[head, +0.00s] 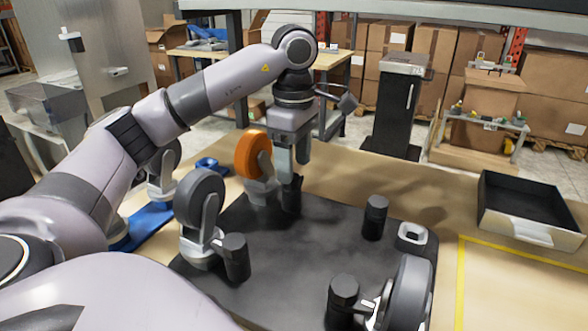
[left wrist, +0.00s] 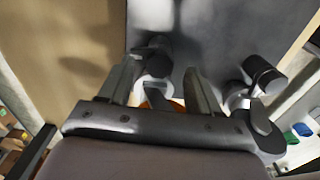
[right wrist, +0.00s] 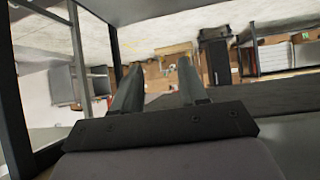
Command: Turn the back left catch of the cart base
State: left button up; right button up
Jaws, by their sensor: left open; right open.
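The cart base (head: 300,262) is a black plate lying on the table in the head view. Its back left catch (head: 291,198) is a dark upright knob beside the orange caster wheel (head: 252,153). My left gripper (head: 293,172) points down at this catch, its fingers partly covering it. In the left wrist view, my open left gripper (left wrist: 160,82) has the dark catch (left wrist: 153,62) in the gap between its fingers; contact cannot be told. My right gripper (right wrist: 160,85) is open and empty in the right wrist view, away from the base, and out of the head view.
Other dark catches stand at the front left (head: 236,257), back right (head: 375,218) and front right (head: 343,298). Grey casters stand at left (head: 200,200) and front right (head: 408,295).

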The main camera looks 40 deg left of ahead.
pick_arm(q)
jog(key=shift+r+p, duration=0.65)
jog(key=shift+r, duration=1.6)
